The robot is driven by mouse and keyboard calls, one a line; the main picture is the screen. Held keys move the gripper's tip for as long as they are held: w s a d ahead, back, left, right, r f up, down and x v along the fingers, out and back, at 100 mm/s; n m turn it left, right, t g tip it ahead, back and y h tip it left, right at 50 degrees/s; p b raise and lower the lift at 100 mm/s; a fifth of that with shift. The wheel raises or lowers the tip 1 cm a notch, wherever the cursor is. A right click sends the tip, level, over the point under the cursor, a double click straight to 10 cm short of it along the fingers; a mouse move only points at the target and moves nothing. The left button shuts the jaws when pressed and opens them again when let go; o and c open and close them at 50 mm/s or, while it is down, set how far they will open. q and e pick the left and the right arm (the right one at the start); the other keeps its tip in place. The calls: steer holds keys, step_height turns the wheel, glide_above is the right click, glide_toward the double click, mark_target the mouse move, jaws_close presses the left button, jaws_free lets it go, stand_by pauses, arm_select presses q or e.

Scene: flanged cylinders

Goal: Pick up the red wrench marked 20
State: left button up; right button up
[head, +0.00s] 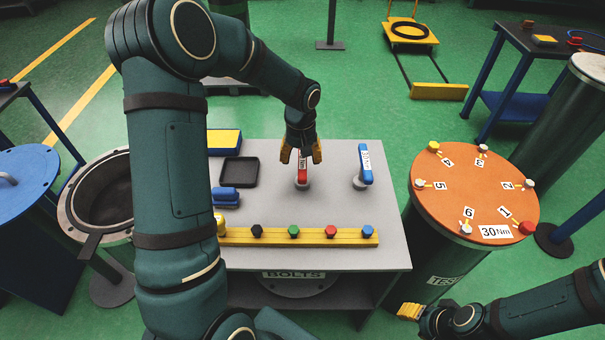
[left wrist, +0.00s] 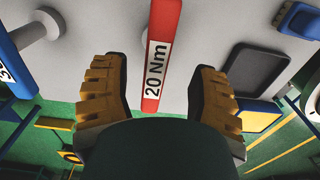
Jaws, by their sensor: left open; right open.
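The red wrench (head: 302,166) stands on a small round holder on the grey table, between the fingers of my left gripper in the head view. In the left wrist view the red wrench (left wrist: 163,50) shows a white label reading "20 Nm". My left gripper (head: 301,152) is open, with one yellow finger on each side of the wrench; gaps show between the fingers (left wrist: 160,97) and the wrench in the left wrist view. My right gripper (head: 411,311) is open and low at the lower right, away from the table, its fingers partly seen.
A blue wrench (head: 365,166) stands on its holder to the right. A black tray (head: 239,172) and a blue object (head: 226,196) lie to the left. A yellow strip (head: 305,238) with several coloured bolts runs along the table front. An orange-topped cylinder (head: 470,190) stands right.

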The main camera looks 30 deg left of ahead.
arm_select(q)
steer(key=f, duration=0.3)
steer(key=f+b, duration=0.1)
steer(key=f, duration=0.1)
steer(key=shift+w, duration=0.4)
steer(key=shift+c, duration=0.4)
jaws_close()
